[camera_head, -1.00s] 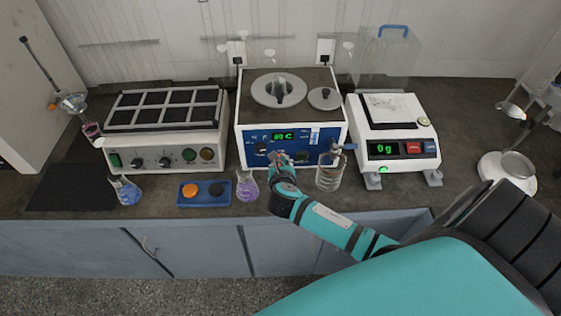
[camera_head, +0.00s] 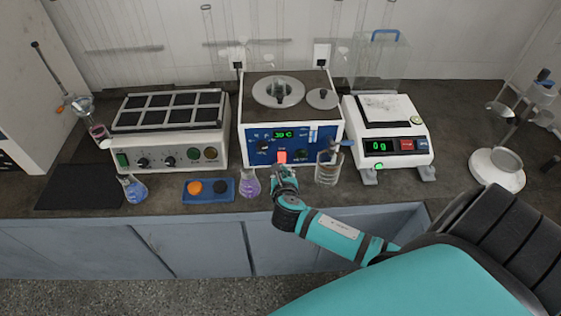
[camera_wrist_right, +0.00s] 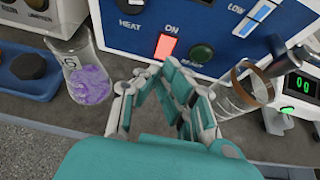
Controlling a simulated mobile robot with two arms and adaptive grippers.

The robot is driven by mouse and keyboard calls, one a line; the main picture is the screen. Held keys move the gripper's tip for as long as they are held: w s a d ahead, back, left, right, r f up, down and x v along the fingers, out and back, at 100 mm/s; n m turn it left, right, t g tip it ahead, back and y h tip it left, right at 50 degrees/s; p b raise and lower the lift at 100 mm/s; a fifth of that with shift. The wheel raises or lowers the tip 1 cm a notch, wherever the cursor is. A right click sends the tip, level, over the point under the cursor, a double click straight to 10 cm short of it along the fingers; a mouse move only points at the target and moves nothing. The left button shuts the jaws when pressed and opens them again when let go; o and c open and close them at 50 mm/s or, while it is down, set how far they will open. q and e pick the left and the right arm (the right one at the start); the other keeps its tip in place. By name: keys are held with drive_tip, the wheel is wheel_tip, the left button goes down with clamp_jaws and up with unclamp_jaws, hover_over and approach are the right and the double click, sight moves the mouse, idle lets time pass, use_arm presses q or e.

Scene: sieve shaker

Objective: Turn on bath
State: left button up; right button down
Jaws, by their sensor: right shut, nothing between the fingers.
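The bath (camera_head: 296,103) is a white box with a blue front panel, in the middle of the bench in the head view. Its green display (camera_head: 283,135) is lit. The red switch marked ON glows in the head view (camera_head: 282,156) and in the right wrist view (camera_wrist_right: 166,46). My right gripper (camera_head: 283,172) is shut and empty, just in front of and below the switch, apart from it. Its fingers also show in the right wrist view (camera_wrist_right: 152,80). My left gripper is not in view.
A purple flask (camera_head: 250,184) stands left of my right gripper and a glass beaker (camera_head: 328,170) right of it, both close. A balance (camera_head: 392,145) is to the right, a block heater (camera_head: 170,140) to the left. A blue tray (camera_head: 221,196) lies near the front edge.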

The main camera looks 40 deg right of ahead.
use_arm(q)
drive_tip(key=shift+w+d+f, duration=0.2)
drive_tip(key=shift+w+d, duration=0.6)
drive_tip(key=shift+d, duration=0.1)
use_arm(e)
drive_tip(key=r+v, duration=0.1)
drive_tip(key=v, duration=0.5)
drive_tip(key=shift+w+d+r, duration=0.15)
drive_tip(key=shift+r, duration=0.05)
